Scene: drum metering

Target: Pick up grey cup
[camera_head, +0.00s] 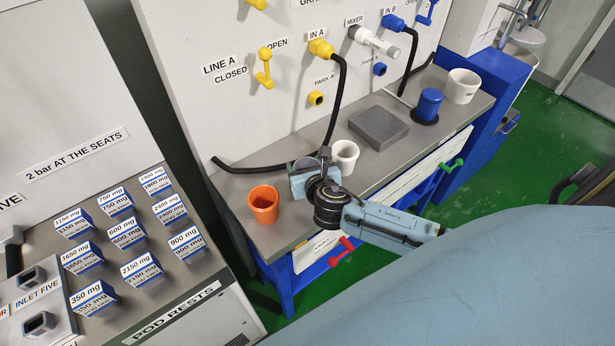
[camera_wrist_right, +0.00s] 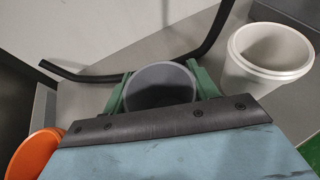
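The grey cup (camera_head: 306,163) is on the grey bench top in the head view, partly hidden behind my right gripper (camera_head: 309,168). In the right wrist view the grey cup (camera_wrist_right: 160,86) shows its open round mouth. The green fingers of my right gripper (camera_wrist_right: 160,80) lie along both sides of it, and no clear gap shows between fingers and cup. The cup's lower part is hidden by the gripper body. Whether its base touches the bench cannot be seen. My left gripper is not in view.
An orange cup (camera_head: 263,204) stands left of the grey cup and a white cup (camera_head: 344,157) right of it. A black hose (camera_head: 262,169) lies behind. A grey block (camera_head: 378,128), a blue cylinder (camera_head: 429,104) and another white cup (camera_head: 462,86) stand farther right.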

